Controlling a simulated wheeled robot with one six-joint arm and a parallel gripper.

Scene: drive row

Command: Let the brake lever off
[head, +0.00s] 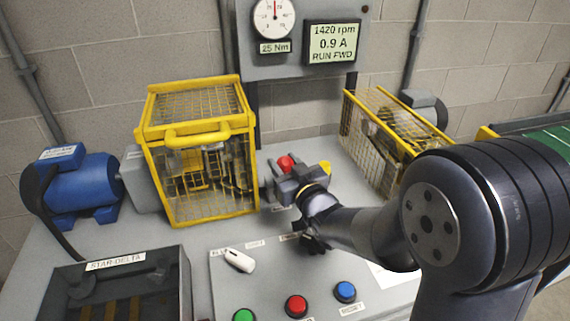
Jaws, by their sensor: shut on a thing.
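The brake lever shows as a red knob (286,162) right of the yellow cage, and most of its lower part is hidden by my gripper. My gripper (289,178) is shut on the lever at the knob. My arm reaches to it from the right.
A yellow mesh cage (201,189) stands just left of my gripper, and a second cage (372,117) stands behind right. A blue motor (82,185) is at left. In front are a white selector handle (239,260) and green, red (296,306) and blue buttons. The display (333,43) reads 1420 rpm, 0.9 A, RUN FWD; the dial's label reads 25 Nm.

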